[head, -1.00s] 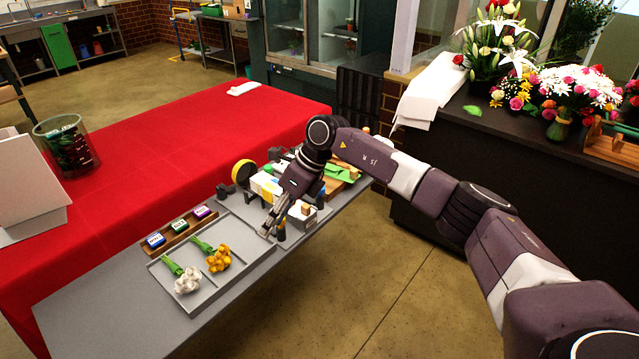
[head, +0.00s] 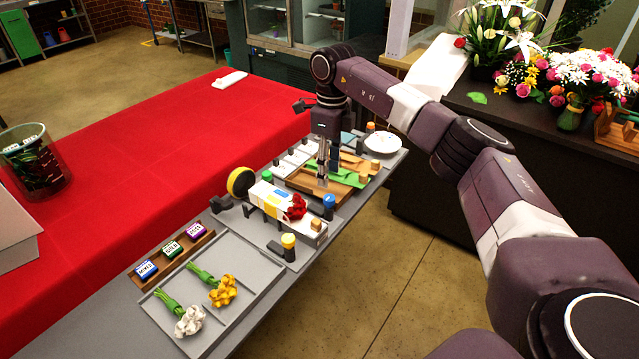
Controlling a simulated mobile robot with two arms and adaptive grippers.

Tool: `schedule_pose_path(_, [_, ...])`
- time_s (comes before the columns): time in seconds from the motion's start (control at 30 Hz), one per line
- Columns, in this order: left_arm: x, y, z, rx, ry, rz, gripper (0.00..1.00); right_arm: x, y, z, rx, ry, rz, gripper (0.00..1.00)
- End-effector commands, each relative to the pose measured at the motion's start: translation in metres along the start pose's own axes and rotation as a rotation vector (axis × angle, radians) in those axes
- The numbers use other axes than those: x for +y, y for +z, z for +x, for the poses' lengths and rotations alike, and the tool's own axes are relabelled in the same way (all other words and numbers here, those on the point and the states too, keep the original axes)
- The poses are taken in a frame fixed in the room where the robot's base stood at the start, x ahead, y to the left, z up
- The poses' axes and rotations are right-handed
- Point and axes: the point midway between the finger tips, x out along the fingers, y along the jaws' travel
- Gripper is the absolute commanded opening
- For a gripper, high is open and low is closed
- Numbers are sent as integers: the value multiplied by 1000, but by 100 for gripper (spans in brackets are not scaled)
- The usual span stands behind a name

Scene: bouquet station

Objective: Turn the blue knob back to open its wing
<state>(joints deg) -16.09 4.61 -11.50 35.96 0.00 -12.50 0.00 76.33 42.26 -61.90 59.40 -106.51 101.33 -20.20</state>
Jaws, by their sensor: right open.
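The blue knob (head: 329,201) stands upright on a dark post at the right side of the bench fixture. Beside it, a white folded wrap (head: 284,202) with blue and yellow marks has a red flower (head: 296,207) at its right end. I cannot tell which panel is the blue knob's wing. My right gripper (head: 323,180) points down above the wooden and green pieces, just behind and slightly left of the blue knob, apart from it. It is open, with nothing seen between its fingers. My left gripper is not in view.
A yellow knob (head: 288,240) stands in front, and a green knob (head: 267,176) behind the wrap. A yellow roll (head: 240,181) is at the left. A grey tray (head: 232,310) holds white and yellow flowers. A white plate (head: 383,144) lies at the far end.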

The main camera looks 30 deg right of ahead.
Motion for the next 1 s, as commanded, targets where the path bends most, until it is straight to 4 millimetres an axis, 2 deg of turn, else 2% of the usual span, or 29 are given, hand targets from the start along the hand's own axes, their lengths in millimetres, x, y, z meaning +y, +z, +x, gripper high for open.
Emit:
schedule_pose_path(0.13, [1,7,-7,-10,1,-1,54,0,-2,18,6,3,1,40])
schedule_pose_path(0.3, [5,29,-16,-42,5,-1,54,1,-2,46,5,2,1,40])
schedule_pose_path(0.43, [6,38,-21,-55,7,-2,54,0,-1,63,2,2,2,40])
schedule_pose_path(0.57, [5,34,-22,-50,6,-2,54,0,0,73,2,1,1,40])
schedule_pose_path(0.83, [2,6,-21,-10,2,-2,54,0,0,76,0,0,0,40])
schedule_pose_path(0.87, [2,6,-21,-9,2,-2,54,0,0,76,0,0,0,39])
schedule_pose_path(1.0, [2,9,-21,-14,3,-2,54,0,0,75,0,0,0,24])
